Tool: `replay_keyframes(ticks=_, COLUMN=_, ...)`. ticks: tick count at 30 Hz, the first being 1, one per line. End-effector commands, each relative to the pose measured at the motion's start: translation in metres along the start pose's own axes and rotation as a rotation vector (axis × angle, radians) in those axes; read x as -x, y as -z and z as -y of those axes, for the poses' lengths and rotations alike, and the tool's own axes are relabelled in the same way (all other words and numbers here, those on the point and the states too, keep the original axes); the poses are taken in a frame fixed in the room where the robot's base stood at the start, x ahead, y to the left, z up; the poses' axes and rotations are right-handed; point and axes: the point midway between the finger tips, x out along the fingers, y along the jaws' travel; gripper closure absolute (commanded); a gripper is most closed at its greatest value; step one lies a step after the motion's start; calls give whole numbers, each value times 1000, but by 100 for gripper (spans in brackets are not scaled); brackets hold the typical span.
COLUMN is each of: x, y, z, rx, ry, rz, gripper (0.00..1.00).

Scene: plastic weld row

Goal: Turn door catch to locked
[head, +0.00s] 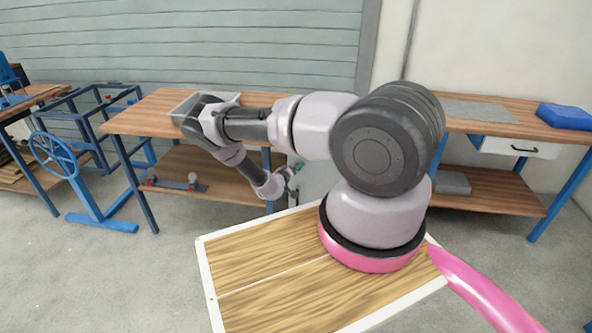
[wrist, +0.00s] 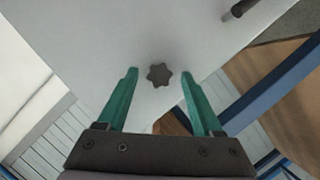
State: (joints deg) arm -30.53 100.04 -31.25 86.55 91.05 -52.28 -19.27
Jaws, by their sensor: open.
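A dark star-shaped knob (wrist: 160,75), which looks like the door catch, sits on a light grey panel (wrist: 110,35) in the wrist view. My gripper (wrist: 159,72) is open, with its two green fingers apart and the knob framed between their tips. I cannot tell how far the tips are from the knob, and no contact shows. In the head view my gripper (head: 291,178) is in front of a pale grey cabinet (head: 318,178), mostly hidden by my arm. The knob is not visible there, and its locked or unlocked marking cannot be read.
A dark cylindrical handle (wrist: 238,10) projects from the panel's upper right. A workbench (head: 150,110) with a grey tray (head: 180,108) stands left of the cabinet, and another bench (head: 500,125) stands right. A blue handwheel frame (head: 60,155) is farther left. Open floor lies at front left.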

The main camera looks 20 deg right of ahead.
Motion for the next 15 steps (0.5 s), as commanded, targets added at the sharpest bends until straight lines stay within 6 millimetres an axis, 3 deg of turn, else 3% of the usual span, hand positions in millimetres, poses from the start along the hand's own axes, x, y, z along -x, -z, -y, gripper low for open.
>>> replay_keyframes(ticks=10, x=-5, y=0, z=0, rx=1, ry=0, rz=0, gripper=32)
replay_keyframes(ticks=11, x=-5, y=0, z=0, rx=1, ry=0, rz=0, gripper=40)
replay_keyframes(ticks=15, x=-5, y=0, z=0, rx=1, ry=0, rz=0, gripper=93)
